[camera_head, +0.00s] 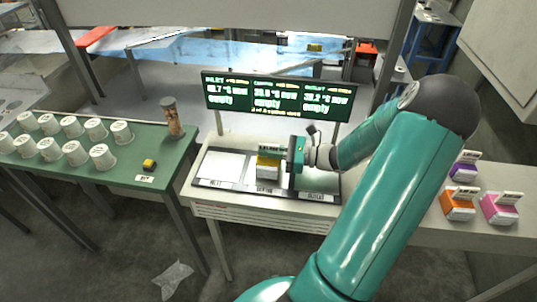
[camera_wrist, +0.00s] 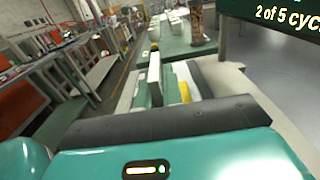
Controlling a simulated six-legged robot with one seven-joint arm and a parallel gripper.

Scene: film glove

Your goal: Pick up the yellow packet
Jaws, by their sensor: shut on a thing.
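The yellow packet (camera_head: 268,162) stands on the middle section of the station in the head view, with a pale lower part and a white label. My gripper (camera_head: 283,160) reaches it from the right and is shut on it. In the wrist view a yellow strip of the packet (camera_wrist: 185,92) shows beyond the dark edge of my gripper body. My fingers are mostly hidden in the head view, and I cannot tell whether the packet is clear of the surface.
A display board (camera_head: 280,95) stands behind the station. The green table (camera_head: 120,165) at left holds several white cups, a jar (camera_head: 171,117) and a small yellow-black item (camera_head: 149,165). Orange (camera_head: 458,207), purple (camera_head: 464,172) and pink (camera_head: 499,209) packets stand at right.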

